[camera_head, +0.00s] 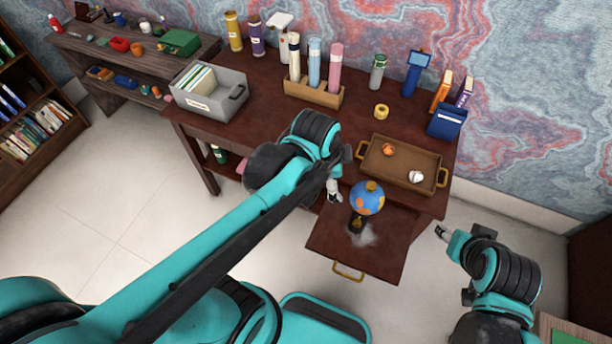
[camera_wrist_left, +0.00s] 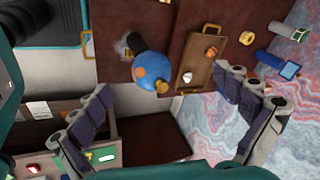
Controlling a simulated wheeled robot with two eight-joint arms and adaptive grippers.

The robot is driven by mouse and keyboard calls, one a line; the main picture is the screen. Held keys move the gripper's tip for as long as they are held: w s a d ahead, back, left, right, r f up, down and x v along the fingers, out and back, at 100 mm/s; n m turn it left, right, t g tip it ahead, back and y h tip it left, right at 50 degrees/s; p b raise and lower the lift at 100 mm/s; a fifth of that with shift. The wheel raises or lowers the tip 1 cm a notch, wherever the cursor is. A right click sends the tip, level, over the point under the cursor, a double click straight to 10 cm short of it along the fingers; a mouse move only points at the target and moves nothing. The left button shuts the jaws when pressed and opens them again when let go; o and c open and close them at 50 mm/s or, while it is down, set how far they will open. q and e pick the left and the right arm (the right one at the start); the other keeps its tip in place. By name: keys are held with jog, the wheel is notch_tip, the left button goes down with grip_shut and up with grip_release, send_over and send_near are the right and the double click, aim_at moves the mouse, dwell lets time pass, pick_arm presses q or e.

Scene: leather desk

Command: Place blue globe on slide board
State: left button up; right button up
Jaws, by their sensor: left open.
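The blue globe (camera_head: 367,197) has orange landmasses, a gold top and a dark base. It appears to stand upright on the pulled-out slide board (camera_head: 325,238), a dark wood panel with a brass handle. My left gripper (camera_head: 335,190) is just left of the globe, apart from it. In the left wrist view its fingers (camera_wrist_left: 163,78) are spread wide, and the globe (camera_wrist_left: 150,70) shows beyond the gap between them. My right gripper (camera_head: 441,231) is right of the board, apart from it; its jaw opening is too small to make out.
A brown tray (camera_head: 433,161) with an orange item and a white item lies behind the board. A grey file box (camera_head: 238,98), a wooden holder of tubes (camera_head: 313,93), a yellow tape roll (camera_head: 381,111) and books (camera_head: 441,91) stand on the desk. The board's right side is bare.

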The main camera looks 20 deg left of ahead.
pick_arm(q)
jog(key=s+a+r+n+t+y, duration=0.1)
jog(key=s+a+n, duration=0.5)
jog(key=n, duration=0.7)
jog(key=shift+r+n+t, duration=0.3)
jog(key=shift+t, duration=0.6)
jog(key=shift+w, duration=0.1)
notch_tip(320, 180, down, 14)
jog(key=b, duration=1.4)
